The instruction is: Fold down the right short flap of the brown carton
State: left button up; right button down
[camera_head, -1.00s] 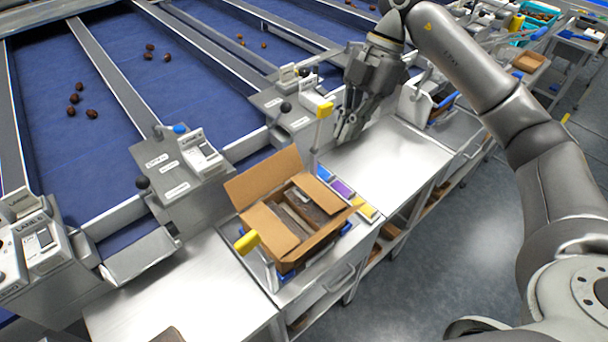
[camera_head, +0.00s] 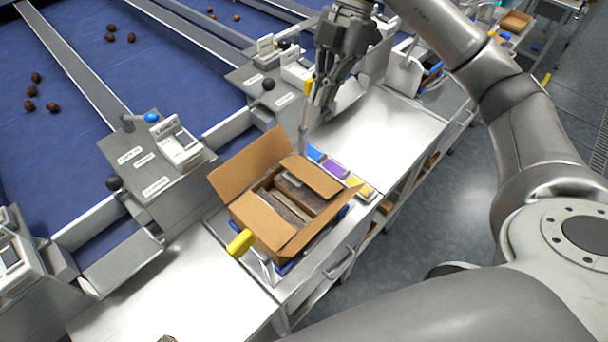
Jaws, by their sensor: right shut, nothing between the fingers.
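The open brown carton (camera_head: 270,241) stands on the metal bench in the head view. Its right short flap (camera_head: 314,176) leans inward over the right end of the opening. The left short flap (camera_head: 263,221) also lies inward over the left end. The back long flap (camera_head: 248,164) stands up and tilts outward. The front long flap (camera_head: 318,222) sticks outward. Brown contents and a pale divider show between the short flaps. My right gripper (camera_head: 323,112) is shut and empty, above and behind the carton's right end, apart from the flap. My left gripper is out of view.
A yellow block (camera_head: 241,243) is at the carton's left. Blue, purple and yellow pads (camera_head: 336,169) lie right of it. Bench on both sides (camera_head: 390,130) is mostly clear.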

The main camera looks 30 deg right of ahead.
notch_tip(320, 180, down, 6)
jog(key=w+b, duration=0.1)
jog(key=b, duration=0.4)
jog(key=p, duration=0.3)
send_near(303, 180)
jog(key=x, duration=0.2)
jog(key=a+x, duration=0.1)
jog(key=x, duration=0.2)
jog(key=shift+s+a, duration=0.15)
jog(key=shift+s, duration=0.05)
jog(key=shift+a+f, duration=0.15)
jog(key=shift+f, duration=0.65)
jog(key=shift+a+f, duration=0.1)
jog(key=shift+x, duration=1.05)
jog(key=shift+s+a+f, duration=0.15)
jog(key=shift+s+a, duration=0.05)
jog(key=shift+s, duration=0.1)
